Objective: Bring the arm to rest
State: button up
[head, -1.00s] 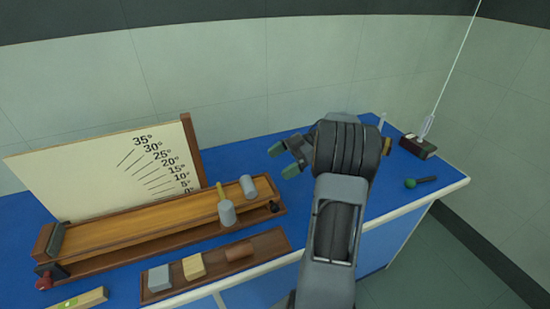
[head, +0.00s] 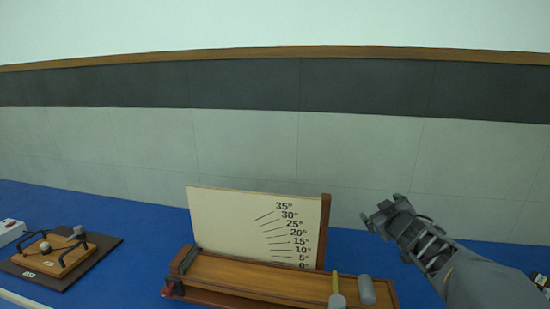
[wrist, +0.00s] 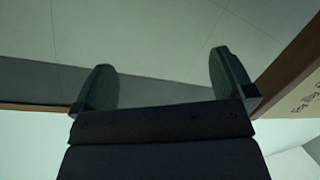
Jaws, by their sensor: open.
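My gripper (head: 380,212) is at the right in the head view, raised in front of the wall, with my forearm running down to the lower right corner. In the wrist view my gripper (wrist: 165,85) shows two green-grey fingers spread well apart with nothing between them. The gripper appears to touch nothing.
The angle board (head: 255,225) stands behind the wooden ramp (head: 255,277), left of my gripper. Two grey cylinders, one (head: 366,290) clearly visible, sit at its right end. A wooden device (head: 52,256) lies far left. Blue bench (head: 150,225) between is clear.

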jog(key=s+a+f+m+g, duration=0.2)
jog(key=s+a+f+g, duration=0.2)
jog(key=s, duration=0.4)
jog(key=s+a+f+m+g, duration=0.2)
jog(key=s+a+f+g, duration=0.1)
jog(key=s, duration=0.5)
jog(key=s+a+f+m+g, duration=0.1)
jog(key=s+a+f+g, duration=0.3)
jog(key=s, duration=0.3)
jog(key=shift+s+a+f+m+g+y+p, duration=0.3)
jog(key=shift+s+a+f+m+y+p, duration=0.1)
jog(key=shift+a, duration=0.5)
